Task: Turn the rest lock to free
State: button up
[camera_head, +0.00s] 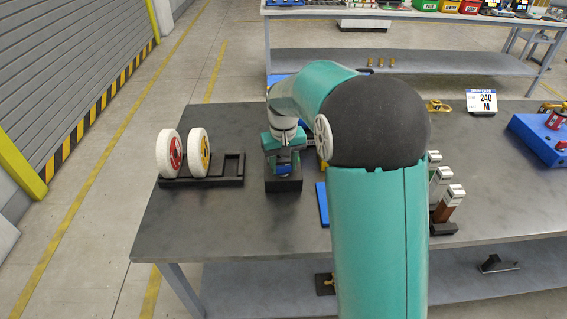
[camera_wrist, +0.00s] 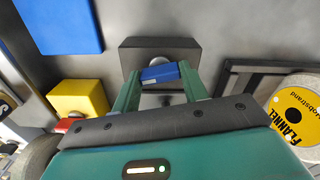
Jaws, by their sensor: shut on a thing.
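The rest lock appears to be a dark block (camera_head: 284,185) on the table, left of the middle; it also shows in the wrist view (camera_wrist: 135,55). A blue lever or knob (camera_wrist: 160,73) sits on it, over a round metal part. My gripper (camera_wrist: 160,80) is shut on the blue lever, with one green finger at each end of it. In the head view my gripper (camera_head: 284,165) is right at the block, and a little blue shows between the fingers. The lock's markings and the lever's setting cannot be read.
Left of the block, a dark rack (camera_head: 200,182) holds two wheels, one red-centred (camera_head: 170,153) and one yellow-centred (camera_head: 199,152). A blue plate (camera_head: 322,204) lies to the right. A yellow block (camera_wrist: 78,97) stands near my gripper. Several handled tools (camera_head: 450,200) stand right of my arm.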

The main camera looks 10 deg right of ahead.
jog(key=shift+r+m, duration=0.1)
jog(key=shift+m, duration=1.2)
jog(key=shift+w, duration=0.1)
jog(key=o, duration=1)
notch_tip(320, 180, up, 14)
jog(key=shift+f, duration=0.1)
